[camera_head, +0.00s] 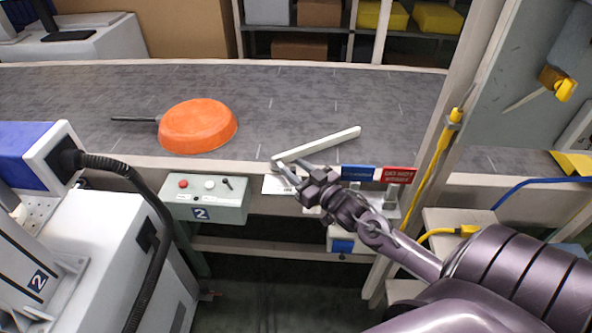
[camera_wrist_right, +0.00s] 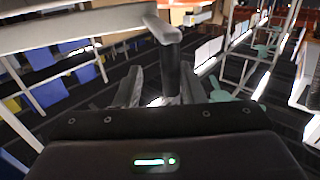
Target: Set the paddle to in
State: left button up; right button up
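The paddle is a long white bar (camera_head: 325,143) lying slantwise over the near side of the grey conveyor, its near-left end by the front rail. My right gripper (camera_head: 284,171) is at that end. In the right wrist view the paddle (camera_wrist_right: 75,28) crosses the upper left and ends in a short grey downward post (camera_wrist_right: 172,62). The fingers of my right gripper (camera_wrist_right: 160,88) stand apart, with the post between or just beyond them, closer to the right finger. Contact cannot be told. My left gripper is not in view.
An orange pan (camera_head: 198,126) lies upside down on the conveyor (camera_head: 60,95), left of the paddle, its handle pointing left. A control box (camera_head: 207,199) with buttons hangs below the front rail. Blue (camera_head: 358,173) and red (camera_head: 398,175) labels sit right of the gripper. A yellow-marked post (camera_head: 447,135) stands right.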

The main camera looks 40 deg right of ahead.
jog(key=shift+a, duration=0.2)
jog(key=shift+s, duration=0.2)
jog(key=s, duration=0.7)
jog(key=shift+s+d, duration=0.2)
jog(key=shift+d, duration=0.25)
